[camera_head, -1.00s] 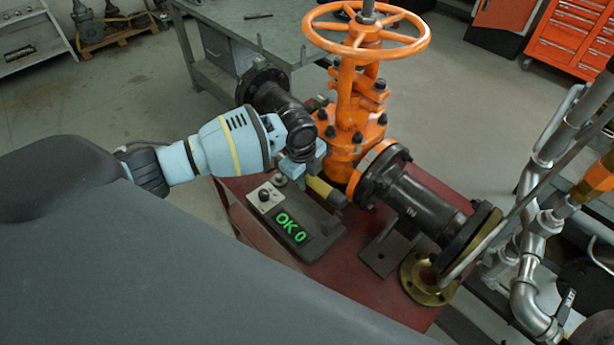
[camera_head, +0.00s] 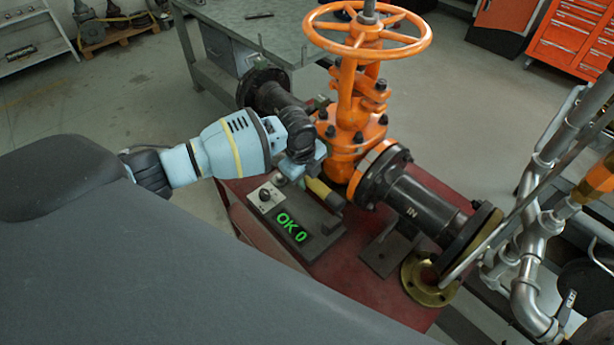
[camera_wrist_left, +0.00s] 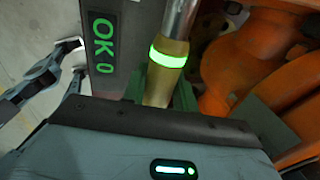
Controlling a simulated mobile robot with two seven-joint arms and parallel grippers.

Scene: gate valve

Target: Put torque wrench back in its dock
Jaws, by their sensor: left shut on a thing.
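The torque wrench has a yellow handle (camera_head: 323,190), and the left wrist view shows its shaft and glowing green ring (camera_wrist_left: 168,56). My left gripper (camera_head: 308,172) is shut on the handle; its green fingers (camera_wrist_left: 166,98) flank the handle. The dark grey dock (camera_head: 318,232) with a green "OK 0" display (camera_head: 292,228) sits on the red base. The wrench is beside the display, over the dock's far side; I cannot tell whether it touches its seat. Pale jaws at the left of the wrist view look like my right gripper (camera_wrist_left: 79,58), spread and empty.
The orange gate valve (camera_head: 350,145) with its handwheel (camera_head: 368,42) and black flanged pipe (camera_head: 418,200) stands close behind the wrench. Silver pipes (camera_head: 525,270) stand at the right.

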